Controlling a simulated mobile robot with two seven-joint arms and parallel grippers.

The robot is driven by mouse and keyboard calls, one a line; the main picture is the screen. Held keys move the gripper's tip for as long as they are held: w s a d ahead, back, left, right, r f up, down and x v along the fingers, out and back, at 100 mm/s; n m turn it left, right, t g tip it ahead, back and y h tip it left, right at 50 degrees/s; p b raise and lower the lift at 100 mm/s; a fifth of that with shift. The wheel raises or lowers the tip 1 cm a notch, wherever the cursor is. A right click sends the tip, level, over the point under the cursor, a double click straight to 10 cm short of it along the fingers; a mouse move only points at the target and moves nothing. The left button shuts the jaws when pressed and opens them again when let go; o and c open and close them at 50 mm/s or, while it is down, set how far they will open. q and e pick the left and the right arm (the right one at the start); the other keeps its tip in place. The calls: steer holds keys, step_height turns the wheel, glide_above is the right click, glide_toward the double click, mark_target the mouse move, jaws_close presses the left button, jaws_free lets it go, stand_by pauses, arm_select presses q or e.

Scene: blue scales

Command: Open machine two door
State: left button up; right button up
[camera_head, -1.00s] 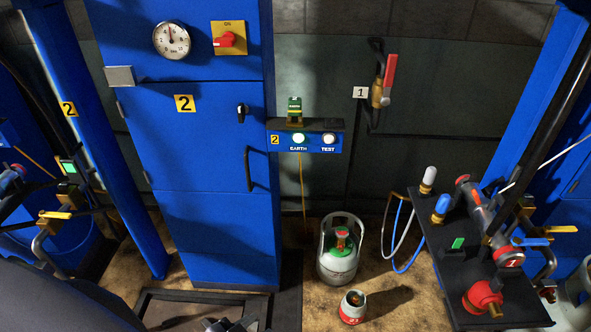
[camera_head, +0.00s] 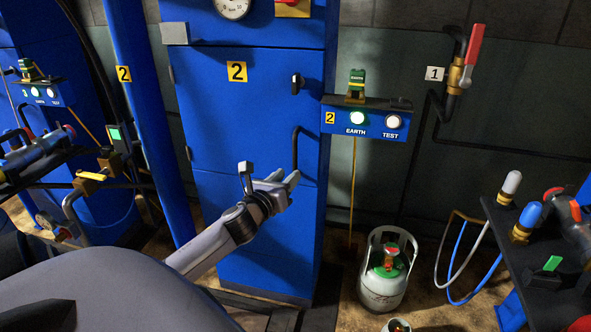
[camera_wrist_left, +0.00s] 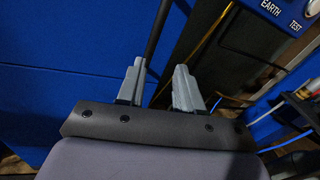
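Machine two is a tall blue cabinet (camera_head: 215,115) with a yellow "2" label (camera_head: 237,71) on its door. The door looks shut. Its black vertical bar handle (camera_head: 295,150) is on the door's right side, with a small dark latch (camera_head: 297,84) above it. My left gripper (camera_head: 268,173) is open and empty, in front of the door at the handle's lower end. In the left wrist view, the open fingers (camera_wrist_left: 160,82) point at the handle (camera_wrist_left: 156,35), which shows just beyond the left fingertip. I cannot tell whether they touch. My right gripper is out of view.
An EARTH/TEST box (camera_head: 366,121) with a lit green button is mounted right of the cabinet. A gas cylinder (camera_head: 385,275) stands on the floor below. A dark bench (camera_head: 545,250) with valves is at right. A blue post (camera_head: 140,130) stands left of the cabinet.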

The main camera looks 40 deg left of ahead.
mark_target(294, 158)
arm_select(q)
steer(key=shift+m+y, duration=0.4)
steer(key=shift+m, duration=0.4)
steer(key=shift+a+r+b+x, duration=0.2)
steer(key=shift+r+b+x, duration=0.05)
steer(key=shift+x, duration=1.15)
steer(key=shift+a+r+b+x, duration=0.15)
steer(key=shift+r+b+x, duration=0.15)
steer(key=shift+x, duration=1.1)
steer(key=shift+a+r+b+x, duration=0.2)
steer(key=shift+r+x, duration=0.05)
steer(key=shift+x, duration=1.1)
steer(key=shift+s, duration=0.15)
jaws_close()
